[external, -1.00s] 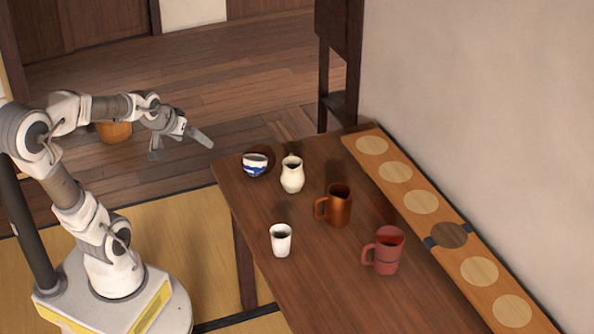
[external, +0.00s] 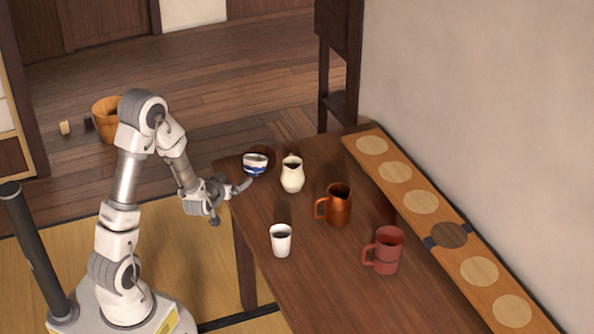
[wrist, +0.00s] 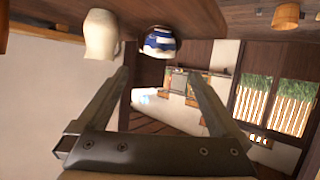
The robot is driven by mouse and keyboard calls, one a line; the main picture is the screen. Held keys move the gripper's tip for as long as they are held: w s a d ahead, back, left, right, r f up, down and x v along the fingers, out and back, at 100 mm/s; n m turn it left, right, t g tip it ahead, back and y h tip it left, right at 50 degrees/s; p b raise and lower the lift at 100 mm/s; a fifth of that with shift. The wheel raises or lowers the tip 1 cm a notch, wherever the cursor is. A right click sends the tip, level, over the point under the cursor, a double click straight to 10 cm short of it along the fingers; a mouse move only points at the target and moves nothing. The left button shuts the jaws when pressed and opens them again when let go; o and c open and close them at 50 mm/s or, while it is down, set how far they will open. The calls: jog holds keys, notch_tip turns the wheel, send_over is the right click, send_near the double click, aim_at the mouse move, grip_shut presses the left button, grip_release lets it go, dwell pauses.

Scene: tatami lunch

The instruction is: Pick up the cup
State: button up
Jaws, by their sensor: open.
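A small white cup (external: 281,240) stands upright near the table's left edge. A blue-and-white cup (external: 255,165) sits on a dark round saucer (external: 270,158) at the far left corner; it shows at the top of the wrist view (wrist: 160,42). A cream pitcher (external: 292,175) stands beside it, also in the wrist view (wrist: 101,36). My gripper (external: 230,202) is open and empty at the table's left edge, between the white cup and the blue-and-white cup. In the wrist view, the fingers (wrist: 161,74) point toward the pitcher and blue-and-white cup, apart from both.
A copper mug (external: 338,206) and a red mug (external: 386,252) stand farther right on the table (external: 330,275). A long board with round inlays (external: 421,201) runs along the wall. A wooden bucket (external: 108,120) stands on the floor.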

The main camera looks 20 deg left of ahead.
aim_at(251, 167)
jog(key=b+x, duration=0.2)
jog(key=x, duration=1.5)
jog(key=shift+w+f+b, duration=0.1)
jog(key=shift+b, duration=0.25)
jog(key=shift+c, duration=0.2)
jog(key=c, duration=1.2)
